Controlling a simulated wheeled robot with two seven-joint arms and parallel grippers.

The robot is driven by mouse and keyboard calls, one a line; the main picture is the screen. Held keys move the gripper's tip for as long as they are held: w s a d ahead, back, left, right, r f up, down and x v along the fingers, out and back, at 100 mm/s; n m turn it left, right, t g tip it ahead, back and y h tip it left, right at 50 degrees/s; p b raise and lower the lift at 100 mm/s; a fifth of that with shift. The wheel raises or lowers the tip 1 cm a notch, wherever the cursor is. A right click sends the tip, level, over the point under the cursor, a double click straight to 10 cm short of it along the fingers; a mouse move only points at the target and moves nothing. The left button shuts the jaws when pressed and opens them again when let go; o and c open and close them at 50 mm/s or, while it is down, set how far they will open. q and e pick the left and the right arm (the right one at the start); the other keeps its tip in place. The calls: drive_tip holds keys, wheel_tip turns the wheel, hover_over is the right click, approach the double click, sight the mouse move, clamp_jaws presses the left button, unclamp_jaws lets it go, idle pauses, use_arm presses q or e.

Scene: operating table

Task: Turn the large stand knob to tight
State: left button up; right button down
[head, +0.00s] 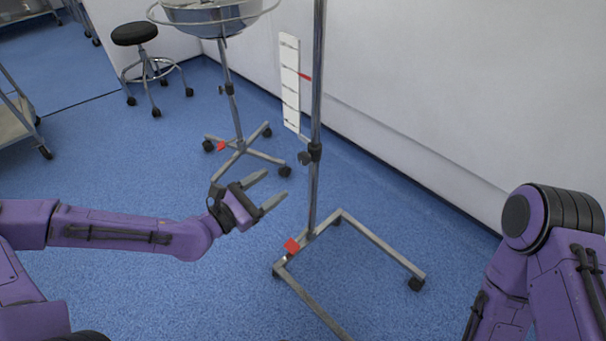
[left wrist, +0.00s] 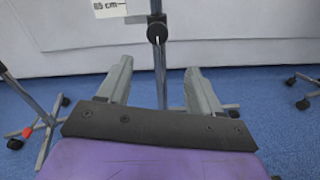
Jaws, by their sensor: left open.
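The large stand is a tall metal pole (head: 317,90) on a U-shaped wheeled base (head: 385,248). Its dark knob (head: 305,158) sticks out to the left of a black collar on the pole. In the left wrist view the knob (left wrist: 157,32) faces me, beyond and above the fingertips. My left gripper (head: 276,187) is open and empty, to the left of the pole and a little below the knob, apart from it. Its two fingers also show in the left wrist view (left wrist: 158,75). My right arm shows at the right edge, but its gripper is out of view.
A white scale board (head: 290,85) with a red pointer stands beside the pole. A basin stand (head: 230,95) on casters is behind to the left, with a black stool (head: 135,34) farther back. A white wall (head: 450,120) is behind the pole.

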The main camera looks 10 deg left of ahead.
sight(302, 161)
use_arm(q)
drive_tip(key=x, duration=0.3)
drive_tip(key=b+x, duration=0.1)
drive_tip(key=x, duration=0.3)
drive_tip(key=b+x, duration=0.1)
drive_tip(key=x, duration=0.2)
drive_tip(key=shift+w+r, duration=0.35)
drive_tip(key=shift+w, duration=0.05)
drive_tip(key=c, duration=1.1)
drive_tip(key=shift+o, duration=0.2)
